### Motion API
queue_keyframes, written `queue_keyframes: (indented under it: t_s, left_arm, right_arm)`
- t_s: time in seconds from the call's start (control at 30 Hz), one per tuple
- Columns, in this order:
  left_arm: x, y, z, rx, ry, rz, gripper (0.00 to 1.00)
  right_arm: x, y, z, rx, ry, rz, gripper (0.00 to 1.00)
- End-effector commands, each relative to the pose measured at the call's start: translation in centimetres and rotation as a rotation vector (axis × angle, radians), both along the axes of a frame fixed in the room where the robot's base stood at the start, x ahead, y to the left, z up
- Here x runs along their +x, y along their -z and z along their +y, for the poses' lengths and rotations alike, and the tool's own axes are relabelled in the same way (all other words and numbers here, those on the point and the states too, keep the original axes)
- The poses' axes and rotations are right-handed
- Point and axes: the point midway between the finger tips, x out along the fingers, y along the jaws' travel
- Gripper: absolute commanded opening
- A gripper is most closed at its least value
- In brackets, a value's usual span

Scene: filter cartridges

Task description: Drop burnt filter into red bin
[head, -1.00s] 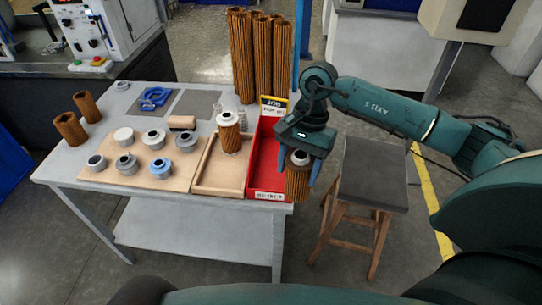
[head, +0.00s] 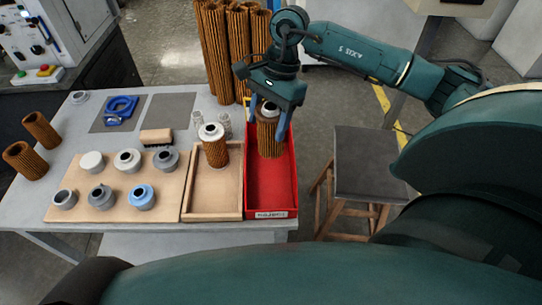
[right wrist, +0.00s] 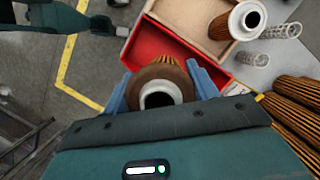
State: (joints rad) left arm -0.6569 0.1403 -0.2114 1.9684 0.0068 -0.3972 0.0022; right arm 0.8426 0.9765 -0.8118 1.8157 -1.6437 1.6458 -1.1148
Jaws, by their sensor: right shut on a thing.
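My right gripper (head: 268,118) is shut on a brown pleated filter (head: 268,138) with a dark brown top ring and a pale grey collar. The filter is upright over the far part of the red bin (head: 272,197); I cannot tell whether it touches the bin floor. In the right wrist view the filter (right wrist: 160,88) sits between the two blue fingers, with the red bin (right wrist: 152,42) behind it. Another brown filter with a white cap (head: 214,146) stands in the wooden tray (head: 212,206) left of the bin.
A board (head: 120,204) holds several grey, white and blue caps. Two brown filters (head: 40,130) are at the table's left. Tall brown filters (head: 232,50) stand behind the bin. A wooden stool (head: 368,165) is to the right. The near part of the bin is empty.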

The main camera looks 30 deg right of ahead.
Motion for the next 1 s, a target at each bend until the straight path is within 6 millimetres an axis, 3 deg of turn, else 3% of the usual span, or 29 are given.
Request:
queue_keyframes:
  t_s: [0.3,0.67,0.7,1.0]
  left_arm:
    - [0.2,0.7,-0.5,-0.019,0.005,-0.027,0.29]
    - [0.4,0.2,-0.7,-0.018,0.02,-0.041,0.29]
    - [0.4,0.2,-0.7,-0.018,0.02,-0.042,0.29]
    - [0.6,0.1,-0.8,-0.017,0.021,-0.047,0.29]
  right_arm:
    - [0.0,4.0,0.0,0.0,0.0,0.0,0.36]
    - [0.0,4.4,0.0,0.0,-0.001,-0.001,0.36]
    - [0.0,4.4,0.0,0.0,-0.001,-0.001,0.62]
    - [0.0,4.4,0.0,0.0,-0.001,-0.001,0.84]
